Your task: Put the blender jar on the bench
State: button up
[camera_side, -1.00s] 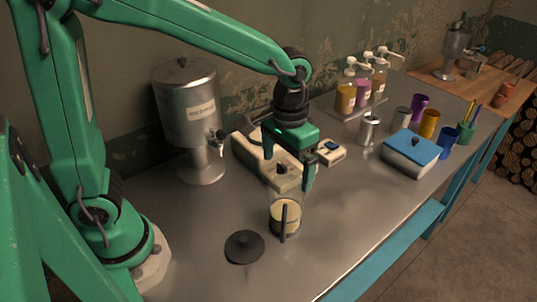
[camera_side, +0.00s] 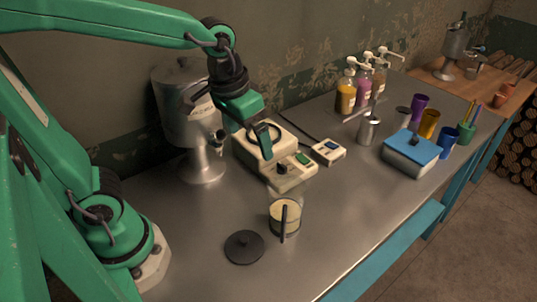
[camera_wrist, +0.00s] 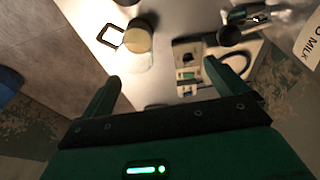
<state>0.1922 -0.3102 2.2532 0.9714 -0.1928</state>
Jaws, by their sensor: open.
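The blender jar (camera_side: 285,216) is clear, with pale contents low inside and a dark handle. It stands upright on the metal bench (camera_side: 345,215), in front of the cream blender base (camera_side: 287,180). In the wrist view the jar (camera_wrist: 139,45) shows beyond my fingers, its handle to the left. My gripper (camera_side: 243,140) is open and empty. It is above and behind the jar, near the left end of the blender base, and touches nothing that I can tell. In the wrist view its green fingers (camera_wrist: 172,75) are spread apart.
A black lid (camera_side: 244,247) lies left of the jar. A metal milk dispenser (camera_side: 190,115) stands close behind my gripper. A small scale (camera_side: 329,151), a steel cup (camera_side: 368,130) and a blue-topped box (camera_side: 411,153) are to the right. The bench's front right is clear.

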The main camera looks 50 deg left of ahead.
jog(key=s+a+r+t, duration=0.2)
jog(key=s+a+t, duration=0.1)
jog(key=s+a, duration=0.2)
jog(key=shift+s+a, duration=0.35)
jog(key=shift+s, duration=0.5)
dwell(0.7)
